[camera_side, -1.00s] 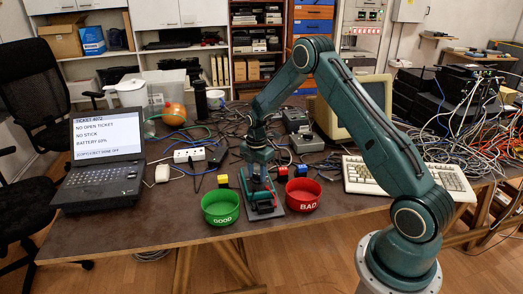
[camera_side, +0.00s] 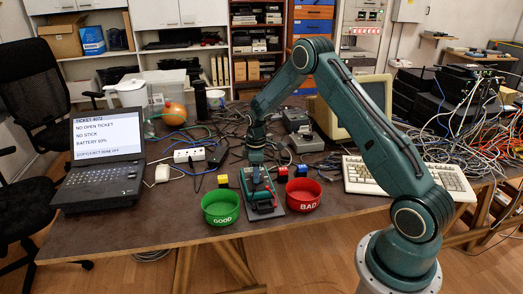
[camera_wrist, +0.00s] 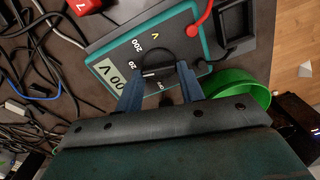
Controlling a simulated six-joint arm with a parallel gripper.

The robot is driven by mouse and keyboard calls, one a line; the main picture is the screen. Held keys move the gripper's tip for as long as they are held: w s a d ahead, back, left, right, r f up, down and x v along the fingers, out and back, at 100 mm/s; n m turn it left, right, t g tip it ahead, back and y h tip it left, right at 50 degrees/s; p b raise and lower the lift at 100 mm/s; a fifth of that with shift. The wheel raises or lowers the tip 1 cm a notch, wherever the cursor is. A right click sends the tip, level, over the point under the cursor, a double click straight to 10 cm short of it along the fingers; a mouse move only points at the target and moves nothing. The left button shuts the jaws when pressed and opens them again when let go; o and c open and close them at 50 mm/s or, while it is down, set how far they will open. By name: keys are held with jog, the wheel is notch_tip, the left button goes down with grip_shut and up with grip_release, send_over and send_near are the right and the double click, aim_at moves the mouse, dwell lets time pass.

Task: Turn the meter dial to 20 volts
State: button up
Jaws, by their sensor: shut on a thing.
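The meter (camera_side: 262,198) lies on a dark board at the front middle of the table. In the wrist view the meter (camera_wrist: 203,48) shows a teal rim, a black face and a display (camera_wrist: 110,72) reading 00 V. Its dial knob (camera_wrist: 158,71) sits between the two fingers of my gripper (camera_wrist: 160,86), which is shut on it. A pale pointer mark on the knob lies towards the "20" label, but I cannot tell whether it lines up exactly. The "200" label is clear of the fingers. Markings on the near side of the dial are partly hidden.
A green GOOD bin (camera_side: 221,208) and a red BAD bin (camera_side: 303,194) flank the meter. Small coloured blocks, a laptop (camera_side: 102,150), a power strip (camera_side: 188,155), a keyboard (camera_side: 360,177) and many cables crowd the table.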

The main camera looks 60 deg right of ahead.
jog(key=shift+r+m, duration=0.1)
jog(key=shift+m, duration=0.5)
jog(key=o, duration=1)
notch_tip(320, 180, up, 14)
dwell(0.4)
